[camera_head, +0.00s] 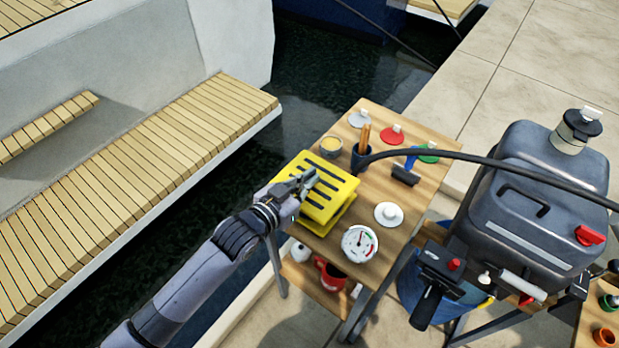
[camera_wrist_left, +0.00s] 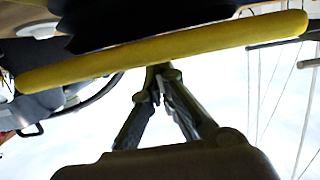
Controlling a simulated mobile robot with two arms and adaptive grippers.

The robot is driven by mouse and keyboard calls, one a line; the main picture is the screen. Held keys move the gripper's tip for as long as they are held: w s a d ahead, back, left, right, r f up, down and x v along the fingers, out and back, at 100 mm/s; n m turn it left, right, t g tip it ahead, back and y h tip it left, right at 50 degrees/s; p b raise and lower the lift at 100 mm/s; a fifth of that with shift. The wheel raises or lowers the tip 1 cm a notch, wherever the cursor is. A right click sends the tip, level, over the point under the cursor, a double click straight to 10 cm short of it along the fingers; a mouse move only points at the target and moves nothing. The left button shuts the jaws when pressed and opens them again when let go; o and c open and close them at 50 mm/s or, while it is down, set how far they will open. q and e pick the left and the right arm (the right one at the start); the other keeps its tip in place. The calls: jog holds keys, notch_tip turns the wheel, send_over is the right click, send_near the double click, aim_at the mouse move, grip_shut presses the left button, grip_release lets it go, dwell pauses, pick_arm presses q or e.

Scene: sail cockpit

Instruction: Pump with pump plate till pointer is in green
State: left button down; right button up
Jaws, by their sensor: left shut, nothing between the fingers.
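The yellow pump plate (camera_head: 338,187) with dark slots sits at the left edge of the wooden table, above a second yellow layer, with its top tilted. My left gripper (camera_head: 308,178) is shut and empty, its fingertips over the plate's left part. In the left wrist view the closed fingertips (camera_wrist_left: 158,72) meet the yellow plate edge (camera_wrist_left: 220,38); I cannot tell how firmly they touch. The round white pressure gauge (camera_head: 359,243) stands in front of the plate, with coloured marks on its dial. Its pointer is too small to read surely. My right gripper is not in view.
The wooden table (camera_head: 393,160) also holds a dark cup with sticks (camera_head: 361,150), coloured lids, a black clip-like item (camera_head: 405,175) and a white lid (camera_head: 389,214). A red mug (camera_head: 331,275) stands on the lower shelf. A grey outboard motor (camera_head: 535,205) and black hose lie right.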

pick_arm(q)
jog(key=r+b+v, duration=0.1)
jog(key=v, duration=0.9)
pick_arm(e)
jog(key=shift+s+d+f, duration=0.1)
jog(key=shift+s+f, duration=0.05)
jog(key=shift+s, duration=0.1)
pick_arm(q)
jog(key=shift+r, duration=0.15)
dwell(0.8)
